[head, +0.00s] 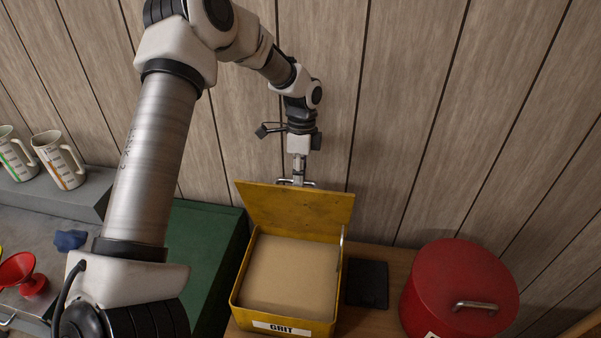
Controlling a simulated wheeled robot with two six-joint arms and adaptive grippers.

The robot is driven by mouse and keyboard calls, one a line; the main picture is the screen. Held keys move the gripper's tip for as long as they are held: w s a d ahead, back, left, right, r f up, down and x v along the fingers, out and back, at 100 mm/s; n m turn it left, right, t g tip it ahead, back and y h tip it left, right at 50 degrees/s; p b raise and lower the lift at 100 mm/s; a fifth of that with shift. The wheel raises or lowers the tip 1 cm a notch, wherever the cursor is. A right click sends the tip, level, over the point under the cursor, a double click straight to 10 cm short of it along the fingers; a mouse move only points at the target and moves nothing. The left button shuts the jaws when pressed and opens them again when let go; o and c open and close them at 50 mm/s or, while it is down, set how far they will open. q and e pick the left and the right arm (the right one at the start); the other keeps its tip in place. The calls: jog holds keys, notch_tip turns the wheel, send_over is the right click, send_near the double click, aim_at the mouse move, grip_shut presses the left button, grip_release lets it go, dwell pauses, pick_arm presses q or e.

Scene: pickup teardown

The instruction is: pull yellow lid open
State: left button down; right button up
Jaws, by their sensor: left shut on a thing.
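The yellow lid (296,212) stands raised, tilted up at the back of the yellow box (278,318). The box carries a white label reading GRIT, and a pale tan fill (291,272) shows inside. A thin metal stay is at the box's right side. My left gripper (298,182) is at the lid's upper edge, shut on the lid's handle. The lid hides part of the fingertips. My right gripper is not in view.
A red drum (458,285) with a metal handle stands to the right. A dark flat pad (367,284) lies between it and the box. A green case (200,255) is at left, near measuring jugs (59,160) and red funnels (22,272). A panelled wall is close behind.

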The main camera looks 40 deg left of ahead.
pick_arm(q)
jog(key=shift+w+a+f+g, duration=0.2)
jog(key=shift+w+a+g, duration=0.3)
jog(key=shift+w, duration=0.4)
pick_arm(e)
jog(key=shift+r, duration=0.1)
pick_arm(q)
jog(key=shift+a, duration=0.1)
jog(key=c, duration=1.4)
grip_release()
jog(key=shift+o, duration=1.1)
jog(key=shift+w+f+h, duration=0.1)
jog(key=shift+f+h, duration=0.05)
jog(key=shift+h, duration=0.15)
notch_tip(320, 180, up, 10)
jog(key=shift+w+a, duration=0.2)
jog(key=shift+w, duration=0.1)
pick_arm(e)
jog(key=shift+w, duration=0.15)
pick_arm(q)
jog(key=shift+f, duration=0.2)
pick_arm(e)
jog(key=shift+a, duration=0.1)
